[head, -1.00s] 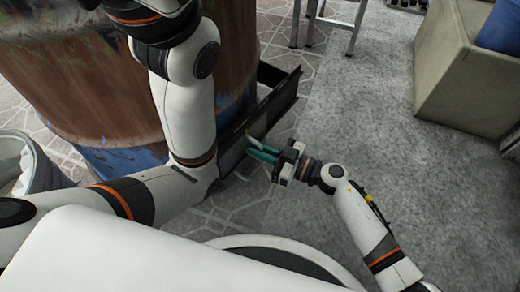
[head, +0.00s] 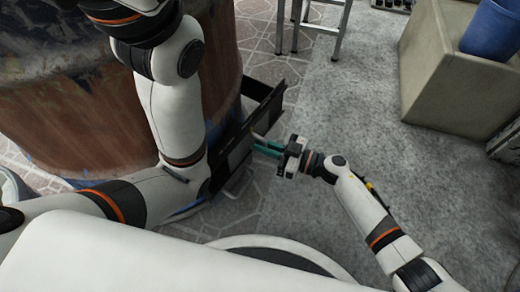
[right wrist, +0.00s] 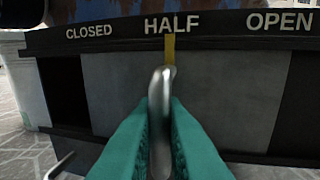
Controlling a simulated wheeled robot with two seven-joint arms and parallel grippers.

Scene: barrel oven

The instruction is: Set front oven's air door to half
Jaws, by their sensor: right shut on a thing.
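The front oven's air door is a grey sliding panel (right wrist: 225,95) in a black frame; it also shows in the head view (head: 233,157). The frame's rail carries CLOSED, HALF and OPEN labels. A yellow mark (right wrist: 169,48) stands under HALF, just above the top of the metal handle (right wrist: 161,85). My right gripper (right wrist: 160,125) is shut on the handle, its teal fingers on either side; it also shows in the head view (head: 266,149). Dark gaps show at both sides of the panel. My left arm crosses the oven; its gripper is out of view.
The rusty barrel oven (head: 70,95) fills the upper left. A second metal handle (right wrist: 60,166) shows at lower left in the right wrist view. A metal stand (head: 320,25) is at the top. A concrete block (head: 450,85) with a blue bin (head: 492,30) is at right. Grey floor between is clear.

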